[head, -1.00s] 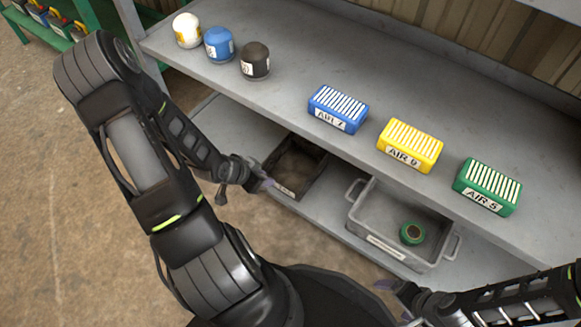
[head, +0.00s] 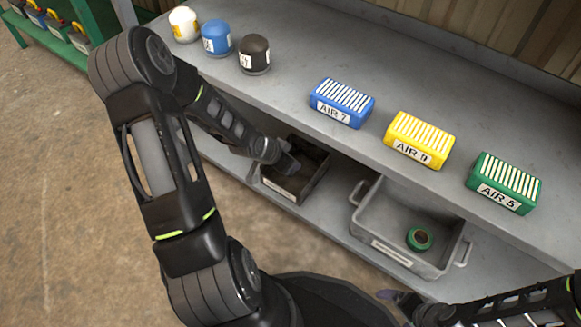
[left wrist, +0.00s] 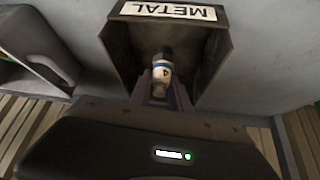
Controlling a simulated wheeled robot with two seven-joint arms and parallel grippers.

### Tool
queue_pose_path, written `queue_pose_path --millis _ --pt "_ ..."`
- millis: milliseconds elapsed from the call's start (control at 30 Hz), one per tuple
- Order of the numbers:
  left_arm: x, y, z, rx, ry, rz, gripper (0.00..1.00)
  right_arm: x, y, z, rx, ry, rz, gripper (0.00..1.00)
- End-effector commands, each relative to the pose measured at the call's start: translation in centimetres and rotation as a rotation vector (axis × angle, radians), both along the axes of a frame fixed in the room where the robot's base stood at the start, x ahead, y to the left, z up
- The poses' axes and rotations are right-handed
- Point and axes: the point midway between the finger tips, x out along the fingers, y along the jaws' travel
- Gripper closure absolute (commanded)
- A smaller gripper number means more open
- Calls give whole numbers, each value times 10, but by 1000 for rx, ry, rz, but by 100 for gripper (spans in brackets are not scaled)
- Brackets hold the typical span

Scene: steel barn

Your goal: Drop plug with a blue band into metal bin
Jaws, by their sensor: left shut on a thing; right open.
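The plug with a blue band (left wrist: 162,70) is a small white and grey piece with a dark top. It shows in the left wrist view between the fingers of my left gripper (left wrist: 163,88), which is shut on it. The metal bin (left wrist: 218,62) is a dark open box with a label reading METAL, upside down in that view; the plug appears in front of its opening. In the head view my left gripper (head: 288,165) is over the dark metal bin (head: 279,192), and the plug is hidden. My right gripper (head: 388,296) is open, low near the shelf's front.
A grey tray (head: 365,222) with a green ring-like part (head: 420,239) stands right of the bin on the lower shelf. The upper shelf (head: 290,65) above holds blue (head: 342,102), yellow (head: 419,139) and green (head: 503,182) filters and several round capped items.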

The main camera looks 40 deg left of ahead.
Motion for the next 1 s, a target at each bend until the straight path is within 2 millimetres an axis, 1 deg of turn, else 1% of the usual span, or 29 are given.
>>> queue_pose_path --millis 33,100,400,800,933,967,1000 --pt "1 -1 -15 0 -1 -1 100 1 0 -12 1 -1 -1 7" --pt "1 0 -20 0 -2 -2 100 2 -1 -14 2 -1 -2 7" --pt "1 0 -18 0 -2 -1 100 2 0 -12 3 -1 -1 7" --pt "1 0 -31 0 -2 -1 100 3 -1 -19 4 -2 -2 7" --pt "1 0 -30 0 -2 -1 100 3 -1 -18 4 -2 -2 7" --pt "1 0 -30 0 -2 -1 75 3 -1 -18 4 -1 -2 7" --pt "1 0 -30 0 -2 -1 71 3 -1 -18 4 -1 -2 7"
